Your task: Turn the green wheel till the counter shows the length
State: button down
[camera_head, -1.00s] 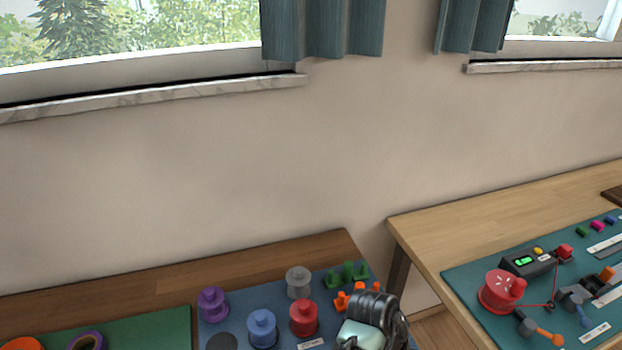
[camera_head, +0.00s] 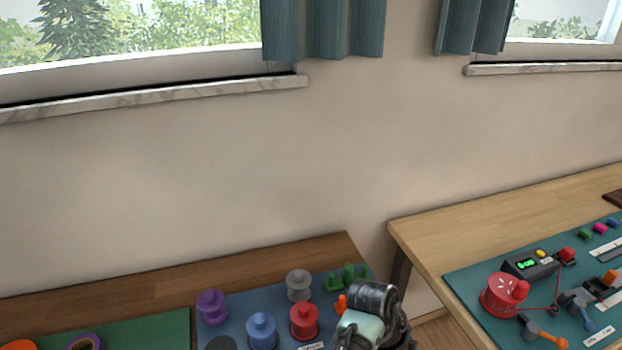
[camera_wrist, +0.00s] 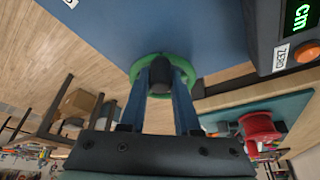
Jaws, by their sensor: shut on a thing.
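In the wrist view my gripper (camera_wrist: 161,72) has its two blue fingers closed on a dark knob (camera_wrist: 160,88) at the green wheel (camera_wrist: 140,68). The wheel shows as a green rim around and behind the fingertips, against a blue surface. Part of the wheel is hidden by the knob and fingers. The counter (camera_wrist: 262,30) is a dark box at the upper right of the wrist view. Only the green "cm" of its display is in frame, so its number cannot be read. In the head view the wheel does not show and my gripper is not clearly seen.
The head view shows blue (camera_head: 262,331), red (camera_head: 304,321), purple (camera_head: 211,307) and grey (camera_head: 298,285) spools near my arm. An orange button (camera_wrist: 306,53) marked ZERO sits on the counter. Another table at right holds a red drum (camera_head: 503,296) and a small display box (camera_head: 530,265).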

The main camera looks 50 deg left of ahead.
jog(key=c, duration=0.5)
grip_release()
jog(key=shift+c, duration=0.2)
jog(key=p+v, duration=0.1)
jog(key=v, duration=1.2)
